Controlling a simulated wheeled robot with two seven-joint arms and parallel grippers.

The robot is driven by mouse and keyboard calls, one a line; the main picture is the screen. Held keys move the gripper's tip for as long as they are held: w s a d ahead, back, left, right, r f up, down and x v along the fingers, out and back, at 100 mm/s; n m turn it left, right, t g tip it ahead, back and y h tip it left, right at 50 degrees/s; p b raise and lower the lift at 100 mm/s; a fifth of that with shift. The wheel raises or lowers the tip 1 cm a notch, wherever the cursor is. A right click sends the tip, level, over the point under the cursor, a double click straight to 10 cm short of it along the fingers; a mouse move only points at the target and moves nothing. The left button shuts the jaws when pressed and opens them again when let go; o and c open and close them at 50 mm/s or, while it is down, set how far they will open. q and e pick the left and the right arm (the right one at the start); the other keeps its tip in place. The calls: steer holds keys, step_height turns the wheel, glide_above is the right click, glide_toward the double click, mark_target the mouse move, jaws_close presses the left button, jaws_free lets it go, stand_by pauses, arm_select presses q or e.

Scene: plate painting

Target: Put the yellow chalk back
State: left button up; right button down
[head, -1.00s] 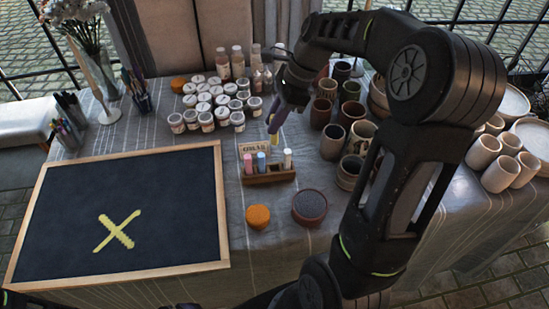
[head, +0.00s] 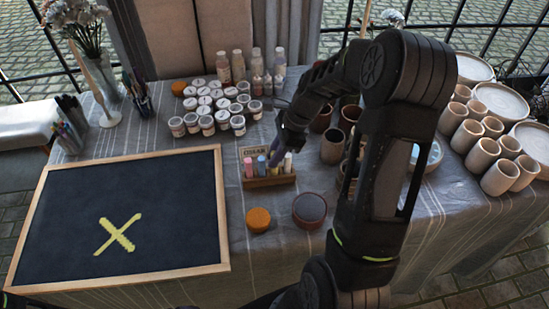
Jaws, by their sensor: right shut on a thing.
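The wooden chalk holder (head: 268,183) stands on the table right of the blackboard, with a small lettered sign at its back. A pink chalk (head: 248,167), a blue chalk (head: 261,164) and a white chalk (head: 288,162) stand upright in it. My right gripper (head: 279,150) is shut on the yellow chalk (head: 273,165), which is slightly tilted and sits between the blue and white chalks. I cannot tell whether its lower end is inside a hole or just above the holder. My left gripper is not in view.
The blackboard (head: 40,230) with a yellow X lies left. An orange round sponge (head: 258,219) and a dark round pot (head: 309,208) stand in front of the holder. Paint jars (head: 207,124) crowd behind. Brown cups (head: 332,146) and pale cups (head: 500,177) stand right.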

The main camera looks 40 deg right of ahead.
steer(key=shift+f, duration=0.8)
steer(key=shift+f, duration=0.15)
steer(key=c, duration=1.3)
jaws_free()
steer(key=shift+c, duration=0.2)
steer(key=shift+r, duration=0.2)
steer(key=b+v, duration=0.1)
steer(key=v, duration=1.1)
